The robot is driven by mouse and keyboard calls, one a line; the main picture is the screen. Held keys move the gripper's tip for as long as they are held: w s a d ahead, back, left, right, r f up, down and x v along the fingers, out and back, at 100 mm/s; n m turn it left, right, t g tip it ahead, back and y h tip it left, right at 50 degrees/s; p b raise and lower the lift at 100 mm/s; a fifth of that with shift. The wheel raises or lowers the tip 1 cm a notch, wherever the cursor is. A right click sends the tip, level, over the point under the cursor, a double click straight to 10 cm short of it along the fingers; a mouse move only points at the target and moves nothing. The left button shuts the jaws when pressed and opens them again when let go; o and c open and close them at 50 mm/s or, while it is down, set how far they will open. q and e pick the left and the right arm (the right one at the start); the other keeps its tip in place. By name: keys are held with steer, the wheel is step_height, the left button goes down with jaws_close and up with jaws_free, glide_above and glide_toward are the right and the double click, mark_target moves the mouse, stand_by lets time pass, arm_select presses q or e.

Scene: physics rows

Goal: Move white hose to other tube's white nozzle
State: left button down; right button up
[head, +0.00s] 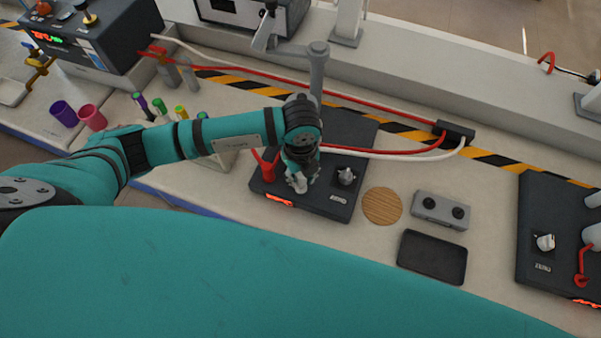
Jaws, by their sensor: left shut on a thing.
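The white hose (390,155) runs from a black connector block (455,132) leftward beside a red hose, and its near end goes behind my left wrist. My left gripper (297,183) points down over the left dark base plate (322,207) and is shut. The hose end at its fingertips is largely hidden by the gripper, and the exact grip is hard to see. My right gripper is not in view.
A grey knob-like fitting (345,177) stands right of the gripper. A round wooden coaster (382,206), a grey two-hole block (440,210) and a black tray (432,257) lie between the plates. Coloured tubes (160,107) and cups (90,117) stand left.

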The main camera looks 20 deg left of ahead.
arm_select(q)
steer(key=shift+f, duration=0.35)
steer(key=shift+f+b, duration=0.4)
steer(key=shift+b, duration=0.15)
stand_by(0.5)
steer(key=shift+f, duration=0.3)
steer(key=c, duration=0.6)
jaws_free()
steer(key=shift+r, duration=0.15)
steer(key=shift+r+p, duration=0.3)
steer(key=shift+r, duration=0.25)
steer(key=shift+r+p, duration=2.15)
steer(key=shift+r, duration=0.75)
